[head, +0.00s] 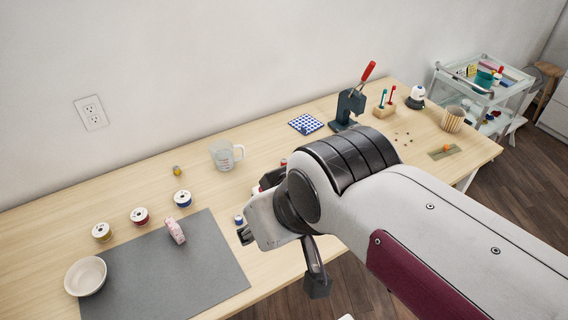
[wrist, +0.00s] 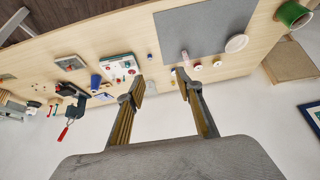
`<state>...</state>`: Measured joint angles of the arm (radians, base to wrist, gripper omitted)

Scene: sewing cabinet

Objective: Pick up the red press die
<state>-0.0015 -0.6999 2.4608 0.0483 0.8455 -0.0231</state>
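A small red-topped tool, which looks like the red press die (head: 392,95), stands upright in a small wooden block (head: 384,111) towards the back right of the table. A similar teal tool (head: 382,98) stands beside it on the left. A dark press (head: 347,106) with a red lever stands just left of the block. My gripper (wrist: 159,78) is open, with nothing between its fingers in the wrist view. In the head view my gripper (head: 281,262) hangs at the table's front edge, well left of and nearer than the block. My arm hides part of the table.
A measuring cup (head: 226,155), a checked blue pad (head: 306,124), a white-topped dark object (head: 416,97) and a ribbed cup (head: 452,119) stand on the table. A grey mat (head: 200,285) and several spools lie left.

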